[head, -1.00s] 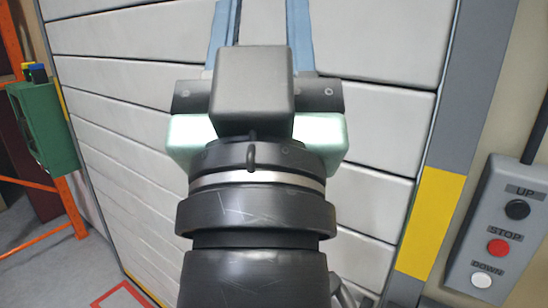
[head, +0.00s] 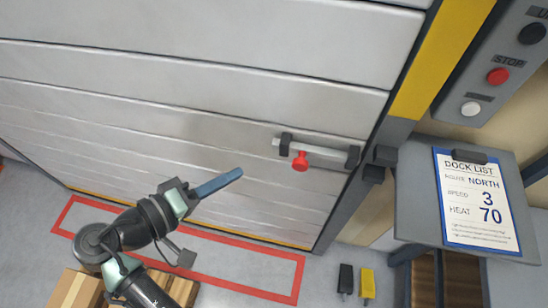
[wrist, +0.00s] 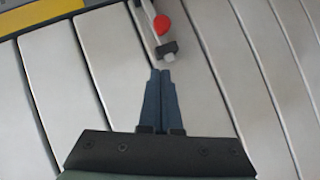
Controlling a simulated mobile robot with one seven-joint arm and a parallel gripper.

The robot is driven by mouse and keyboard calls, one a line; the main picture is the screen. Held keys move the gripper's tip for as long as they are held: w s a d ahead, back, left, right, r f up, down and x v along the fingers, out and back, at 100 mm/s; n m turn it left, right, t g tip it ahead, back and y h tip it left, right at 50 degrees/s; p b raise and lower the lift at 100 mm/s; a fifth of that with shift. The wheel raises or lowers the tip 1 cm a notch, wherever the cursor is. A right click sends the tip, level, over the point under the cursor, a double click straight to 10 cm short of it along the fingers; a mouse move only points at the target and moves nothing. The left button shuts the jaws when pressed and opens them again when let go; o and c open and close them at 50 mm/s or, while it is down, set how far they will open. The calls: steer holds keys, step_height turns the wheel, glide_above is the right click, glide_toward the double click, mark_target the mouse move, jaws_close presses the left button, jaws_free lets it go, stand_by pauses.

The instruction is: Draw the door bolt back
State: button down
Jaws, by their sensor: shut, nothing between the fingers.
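The door bolt (head: 330,151) is a grey bar lying across the lower right part of the white panelled door (head: 200,85), held in dark brackets. A red knob (head: 300,162) hangs from it near its left end. A dark keeper (head: 380,160) sits on the door frame just right of the bolt. My gripper (head: 240,172) is shut and empty, left of and a little below the red knob, apart from it. In the wrist view the closed blue fingertips (wrist: 160,72) point toward the bolt, with the red knob (wrist: 162,25) beyond them.
A control box with a red STOP button (head: 498,75) is at the upper right. A dock list (head: 475,200) lies on a grey shelf below it. A black and a yellow item (head: 367,284) are on the floor. A red outline (head: 285,295) marks the floor before the door.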

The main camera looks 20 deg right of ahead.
steer(key=w+d+f+p, duration=0.1)
steer(key=d+f+p, duration=0.2)
steer(key=d, duration=0.7)
steer(key=shift+w+d+f, duration=0.2)
steer(key=shift+d+f, duration=0.15)
steer(key=shift+f, duration=0.4)
